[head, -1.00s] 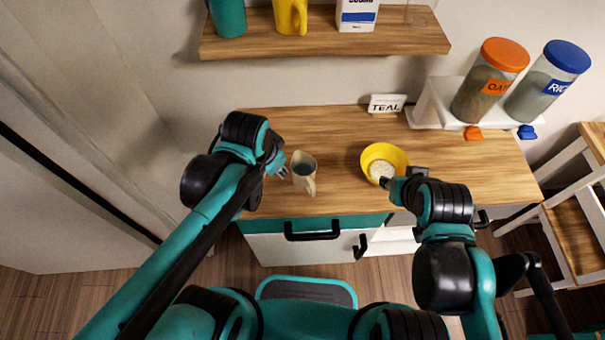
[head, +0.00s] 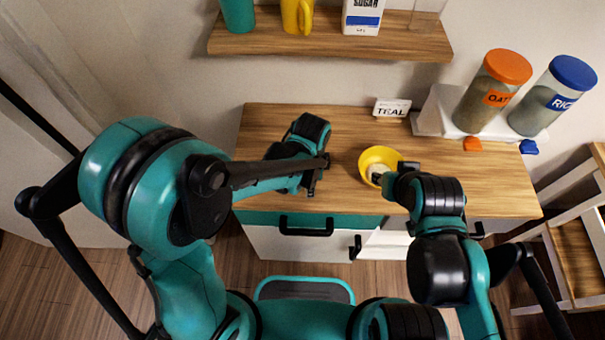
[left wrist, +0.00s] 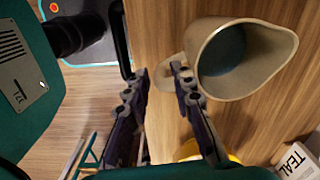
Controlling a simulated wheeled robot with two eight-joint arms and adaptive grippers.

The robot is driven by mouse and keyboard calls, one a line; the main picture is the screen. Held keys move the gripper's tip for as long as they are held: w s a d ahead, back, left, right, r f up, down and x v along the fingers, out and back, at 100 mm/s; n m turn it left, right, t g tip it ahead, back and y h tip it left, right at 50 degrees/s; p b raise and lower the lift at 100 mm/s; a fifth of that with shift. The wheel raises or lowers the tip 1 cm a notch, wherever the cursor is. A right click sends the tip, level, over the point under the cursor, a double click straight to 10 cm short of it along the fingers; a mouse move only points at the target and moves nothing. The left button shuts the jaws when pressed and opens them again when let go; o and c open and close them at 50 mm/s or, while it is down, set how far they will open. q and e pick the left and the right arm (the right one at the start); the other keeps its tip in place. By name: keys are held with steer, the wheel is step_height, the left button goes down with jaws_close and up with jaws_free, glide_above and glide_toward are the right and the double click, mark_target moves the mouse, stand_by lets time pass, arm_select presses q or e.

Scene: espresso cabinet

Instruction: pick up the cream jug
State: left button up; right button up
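The cream jug (left wrist: 215,85) is a beige, wide-mouthed vessel with a dark inside. Whether either finger touches the handle I cannot tell. In the head view, my left gripper (head: 316,178) is over the front of the counter, and my arm hides the jug. My right gripper (head: 386,180) is at the yellow bowl's near rim; its fingers are too small to read.
The yellow bowl (head: 366,160) with pale contents stands right of the left gripper on the wooden counter (head: 265,118). A TEAL sign (head: 391,108) and two jars (head: 490,92) stand behind. A shelf (head: 330,47) hangs above. Black drawer handles (head: 306,229) jut from the front.

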arm_select(q)
step_height(320, 180, down, 3)
steer(key=shift+r, duration=0.2)
jaws_close()
steer(key=shift+r, duration=0.1)
steer(key=shift+r, duration=0.15)
